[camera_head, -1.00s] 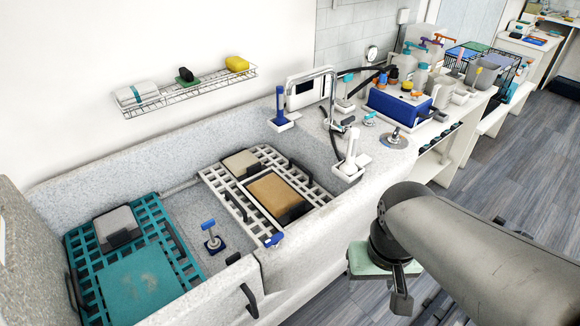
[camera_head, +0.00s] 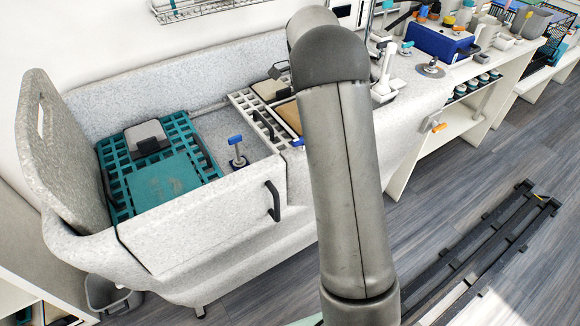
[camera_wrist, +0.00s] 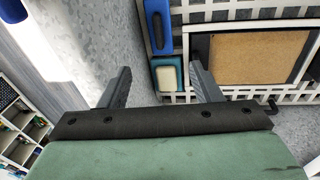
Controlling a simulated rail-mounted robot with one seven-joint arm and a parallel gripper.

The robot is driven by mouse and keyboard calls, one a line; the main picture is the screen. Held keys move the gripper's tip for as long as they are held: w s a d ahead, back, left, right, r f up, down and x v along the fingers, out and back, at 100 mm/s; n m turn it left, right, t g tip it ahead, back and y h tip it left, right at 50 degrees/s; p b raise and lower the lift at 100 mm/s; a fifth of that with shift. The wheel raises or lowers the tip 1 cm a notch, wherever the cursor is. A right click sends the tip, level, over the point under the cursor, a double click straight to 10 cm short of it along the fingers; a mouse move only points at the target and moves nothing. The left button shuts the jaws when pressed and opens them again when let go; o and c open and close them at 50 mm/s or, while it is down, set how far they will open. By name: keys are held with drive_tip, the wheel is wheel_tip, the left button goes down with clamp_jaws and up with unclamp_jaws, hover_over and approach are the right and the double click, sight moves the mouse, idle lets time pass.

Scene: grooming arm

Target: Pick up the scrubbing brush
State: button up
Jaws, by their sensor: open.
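I cannot tell for certain which thing is the scrubbing brush. In the wrist view, a small cream block with a teal edge (camera_wrist: 168,76) lies beyond my gripper (camera_wrist: 161,78), lined up between its two spread fingers. The fingers are open and empty, and the block appears farther off than the fingertips. A blue looped thing (camera_wrist: 157,27) lies just above it in that picture, beside the white rack. In the head view my gripper is hidden behind my arm. A small blue piece (camera_head: 297,142) shows beside my arm at the rack's front edge.
The tub (camera_head: 215,210) holds a teal rack (camera_head: 118,207) and a white rack (camera_wrist: 265,98) with a brown panel (camera_wrist: 255,57). A blue-handled post (camera_head: 236,150) stands between the racks. The tub's pale wall (camera_wrist: 100,30) is left of my gripper.

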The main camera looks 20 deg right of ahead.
drive_tip(key=f, duration=0.4)
drive_tip(key=d+f, duration=0.1)
drive_tip(key=f, duration=0.3)
drive_tip(key=s+f, duration=0.1)
drive_tip(key=f, duration=0.3)
drive_tip(key=shift+s+d+p, duration=0.1)
drive_tip(key=shift+d+p, duration=0.2)
drive_tip(key=shift+p, duration=0.05)
drive_tip(key=shift+s+d+f+p, duration=0.1)
drive_tip(key=shift+s+f+p, duration=0.05)
drive_tip(key=shift+f, duration=0.75)
drive_tip(key=shift+s+f+p, duration=0.2)
drive_tip(key=shift+f, duration=0.7)
drive_tip(key=shift+s+d+f+p, duration=0.1)
drive_tip(key=shift+s+f+p, duration=0.05)
drive_tip(key=shift+f, duration=0.75)
drive_tip(key=c, duration=0.9)
drive_tip(key=shift+o, duration=0.2)
wheel_tip(320, 180, up, 28)
drive_tip(key=shift+r+b, duration=0.1)
drive_tip(key=shift+b, duration=0.3)
